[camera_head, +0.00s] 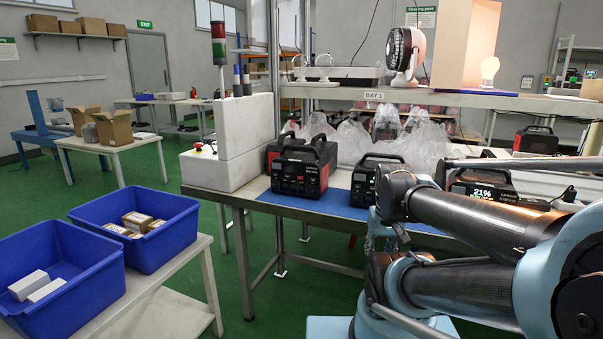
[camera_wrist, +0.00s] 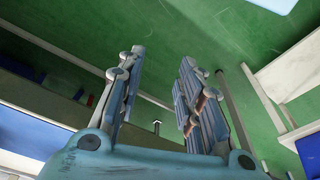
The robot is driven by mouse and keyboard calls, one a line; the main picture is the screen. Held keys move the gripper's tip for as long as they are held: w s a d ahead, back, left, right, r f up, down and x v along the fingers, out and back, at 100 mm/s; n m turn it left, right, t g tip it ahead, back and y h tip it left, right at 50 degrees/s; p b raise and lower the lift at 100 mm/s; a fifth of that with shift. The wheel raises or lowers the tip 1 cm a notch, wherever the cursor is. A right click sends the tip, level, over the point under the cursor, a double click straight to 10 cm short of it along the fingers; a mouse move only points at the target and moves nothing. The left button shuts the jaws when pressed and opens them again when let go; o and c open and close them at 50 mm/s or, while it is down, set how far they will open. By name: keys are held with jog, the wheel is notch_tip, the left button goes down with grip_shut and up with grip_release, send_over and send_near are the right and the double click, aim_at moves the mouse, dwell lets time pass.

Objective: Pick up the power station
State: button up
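A black power station (camera_head: 300,168) with a top handle and red accents stands upright near the front left edge of the workbench (camera_head: 232,195). Another power station (camera_head: 368,185) stands on the blue mat to its right, partly hidden by my arm. A third power station (camera_head: 482,188), with a lit "21%" display, is behind my arm at the right. My gripper (camera_wrist: 160,58) is open and empty in the wrist view, its fingers apart over green floor. The head view does not clearly show the gripper. I cannot make out a power station in the wrist view.
A white box-shaped unit (camera_head: 228,145) with a signal light stands left of the power stations. A shelf (camera_head: 440,98) with a fan (camera_head: 404,52) overhangs the bench. Clear plastic bags lie behind. Blue bins (camera_head: 60,275) sit on a side table at the lower left.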

jog(key=shift+w+d, duration=0.15)
jog(key=shift+w, duration=0.3)
jog(key=shift+o, duration=1.4)
jog(key=shift+r, duration=0.1)
jog(key=w+a+r+n+y, duration=0.1)
jog(key=w+a+r+n, duration=0.25)
jog(key=w+r, duration=0.6)
jog(key=w+a+r+n+y, duration=0.1)
jog(key=w+a+r+n, duration=0.25)
jog(key=w+r, duration=0.6)
jog(key=w+a+r+n+y, duration=0.1)
jog(key=w+a+r+n, duration=0.3)
jog(key=w+r, duration=0.5)
jog(key=w+a+r+n+y, duration=0.1)
jog(key=w+a+r+n, duration=0.15)
jog(key=w+a, duration=0.2)
jog(key=w+a+r+n, duration=0.1)
jog(key=w+a+r, duration=0.25)
jog(key=w, duration=0.25)
send_near(301, 146)
jog(key=shift+m+g, duration=0.25)
jog(key=shift+g, duration=0.15)
jog(key=f, duration=0.1)
jog(key=w+a+f, duration=0.1)
jog(key=f, duration=0.1)
jog(key=w+a+f, duration=0.1)
jog(key=shift+f, duration=0.4)
jog(key=shift+x, duration=2.75)
